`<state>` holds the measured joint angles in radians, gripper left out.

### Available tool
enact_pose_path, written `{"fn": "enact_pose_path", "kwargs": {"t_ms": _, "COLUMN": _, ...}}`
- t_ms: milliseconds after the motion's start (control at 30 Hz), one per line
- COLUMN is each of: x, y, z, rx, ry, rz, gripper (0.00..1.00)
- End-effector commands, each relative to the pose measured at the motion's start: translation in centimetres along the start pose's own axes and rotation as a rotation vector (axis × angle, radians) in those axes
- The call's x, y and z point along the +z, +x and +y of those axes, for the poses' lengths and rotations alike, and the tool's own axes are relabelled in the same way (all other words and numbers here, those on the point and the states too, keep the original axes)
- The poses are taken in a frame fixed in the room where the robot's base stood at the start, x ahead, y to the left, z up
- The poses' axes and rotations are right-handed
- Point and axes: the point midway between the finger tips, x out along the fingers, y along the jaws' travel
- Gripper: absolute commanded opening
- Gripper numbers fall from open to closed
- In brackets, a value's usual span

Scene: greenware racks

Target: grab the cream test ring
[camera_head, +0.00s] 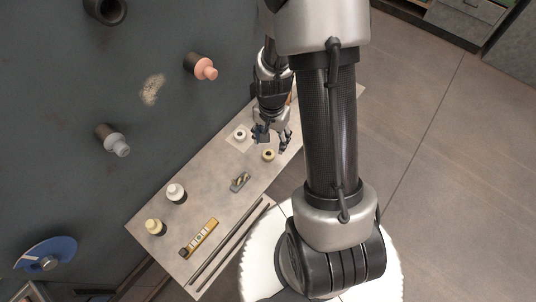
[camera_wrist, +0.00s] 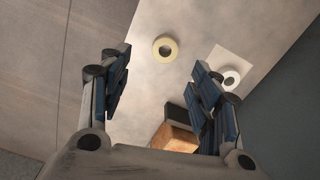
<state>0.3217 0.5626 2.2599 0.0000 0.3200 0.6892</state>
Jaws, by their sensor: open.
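The cream test ring (camera_wrist: 156,44) lies flat on the pale board in the wrist view, ahead of and between my fingers, apart from both. It also shows in the head view (camera_head: 268,156), just below my fingertips. My gripper (camera_wrist: 160,78) is open and empty, with its blue-padded fingers wide apart. In the head view my gripper (camera_head: 273,140) hangs over the far part of the board. A white ring (camera_wrist: 231,70) lies on a pale square sheet (camera_wrist: 217,58) to the right of the cream ring. The white ring also shows in the head view (camera_head: 240,130).
A brown block with a dark part (camera_wrist: 174,138) sits near my right finger. Board around the cream ring is clear.

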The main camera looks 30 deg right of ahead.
Motion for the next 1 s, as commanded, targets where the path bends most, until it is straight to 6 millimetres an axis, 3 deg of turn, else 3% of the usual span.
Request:
{"fn": "enact_pose_path", "kwargs": {"t_ms": 100, "x": 0.1, "y": 2.4, "z": 0.0, "rx": 0.002, "ry": -0.001, "rz": -0.002, "gripper": 0.57}}
{"fn": "enact_pose_path", "kwargs": {"t_ms": 367, "x": 0.1, "y": 4.1, "z": -0.2, "rx": -0.001, "ry": -0.002, "rz": 0.001, "gripper": 0.57}}
{"fn": "enact_pose_path", "kwargs": {"t_ms": 633, "x": 0.5, "y": 8.0, "z": -0.8, "rx": 0.001, "ry": -0.002, "rz": -0.001, "gripper": 0.57}}
{"fn": "enact_pose_path", "kwargs": {"t_ms": 1000, "x": 0.4, "y": 8.8, "z": -0.8, "rx": -0.001, "ry": -0.001, "rz": 0.002, "gripper": 0.56}}
